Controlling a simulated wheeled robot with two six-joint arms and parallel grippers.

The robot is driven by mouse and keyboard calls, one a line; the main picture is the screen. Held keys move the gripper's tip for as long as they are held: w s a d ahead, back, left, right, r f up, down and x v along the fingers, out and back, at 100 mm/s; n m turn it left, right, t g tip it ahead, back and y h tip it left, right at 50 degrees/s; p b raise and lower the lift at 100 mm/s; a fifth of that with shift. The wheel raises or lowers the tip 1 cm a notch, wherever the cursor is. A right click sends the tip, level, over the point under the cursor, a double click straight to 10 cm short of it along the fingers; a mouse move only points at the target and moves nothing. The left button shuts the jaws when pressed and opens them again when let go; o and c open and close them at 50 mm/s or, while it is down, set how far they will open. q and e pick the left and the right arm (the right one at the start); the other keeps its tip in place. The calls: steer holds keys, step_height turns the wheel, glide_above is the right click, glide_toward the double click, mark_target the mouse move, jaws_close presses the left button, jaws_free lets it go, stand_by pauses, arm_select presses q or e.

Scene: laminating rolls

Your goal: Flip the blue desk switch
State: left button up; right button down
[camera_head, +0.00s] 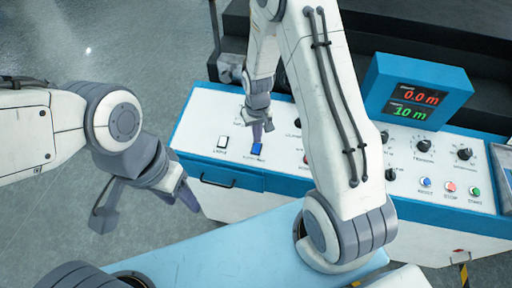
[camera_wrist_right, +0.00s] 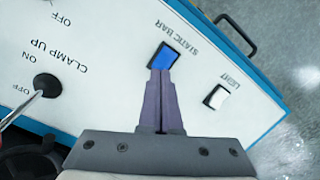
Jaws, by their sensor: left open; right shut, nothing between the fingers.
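The blue desk switch (camera_head: 257,147) is a small rocker on the white control desk, in the left part of the panel. In the right wrist view the blue switch (camera_wrist_right: 164,58) sits in a dark frame beside the label "STATIC BAR". My right gripper (camera_head: 257,139) is shut and empty, its fingertips right at the switch. In the right wrist view the closed fingers (camera_wrist_right: 160,72) overlap the lower edge of the switch; I cannot tell if they press on it. My left gripper (camera_head: 146,210) is open and empty, left of the desk, away from the switch.
A white switch (camera_head: 222,142) marked "LIGHT" sits beside the blue one. A black clamp knob (camera_wrist_right: 46,87) is on the other side. A display box (camera_head: 415,92) reads 0.0 m and 10 m. Several knobs and coloured buttons (camera_head: 450,187) lie to the right. A handle (camera_head: 218,182) projects from the desk front.

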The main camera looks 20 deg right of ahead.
mark_target(256, 146)
steer(key=shift+f+b, duration=0.75)
steer(key=shift+f, duration=0.3)
stand_by(0.6)
steer(key=shift+r, duration=0.1)
step_height(256, 146, up, 7)
steer(key=p, duration=0.5)
steer(key=shift+p, duration=0.35)
stand_by(0.3)
steer(key=s+a+r+n+b, duration=0.3)
steer(key=s+a+r+b, duration=0.35)
steer(key=a, duration=0.35)
steer(key=s+a+r+n+b, duration=0.1)
steer(key=s+a+n+b, duration=0.1)
steer(key=s, duration=0.6)
steer(key=s+a+r+n+y+b, duration=0.1)
steer(key=s+a+r+n+b, duration=0.1)
steer(key=s, duration=0.7)
steer(key=shift+n+b, duration=0.35)
steer(key=shift+n, duration=0.15)
